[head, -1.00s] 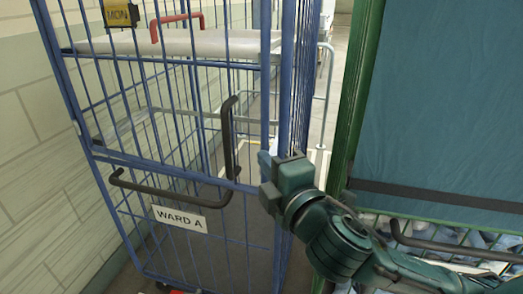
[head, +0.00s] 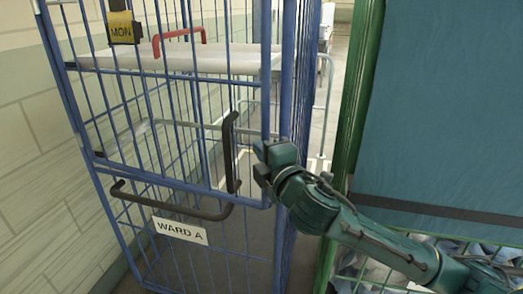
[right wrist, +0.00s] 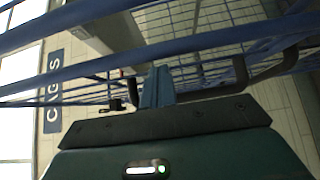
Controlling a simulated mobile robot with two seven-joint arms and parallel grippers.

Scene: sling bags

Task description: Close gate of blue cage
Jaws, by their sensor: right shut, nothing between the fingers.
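The blue cage (head: 284,228) stands upright at the left of the head view. Its blue barred gate (head: 180,183) faces me, with its free right edge close to the cage's right front post; whether they touch is unclear. The gate has an upright black handle (head: 229,152). My right gripper (head: 259,161) is shut and empty at the gate's right edge, overlapping the blue frame; contact cannot be told. In the right wrist view, its teal fingers (right wrist: 157,87) are together among blue bars (right wrist: 215,48). My left gripper is out of view.
A green-framed cage (head: 350,130) with a teal cover (head: 455,100) stands close on the right, beside my right arm. A curved black handle (head: 165,204) and a WARD A sign (head: 180,230) are on the blue cage. A tiled wall (head: 40,150) bounds the left.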

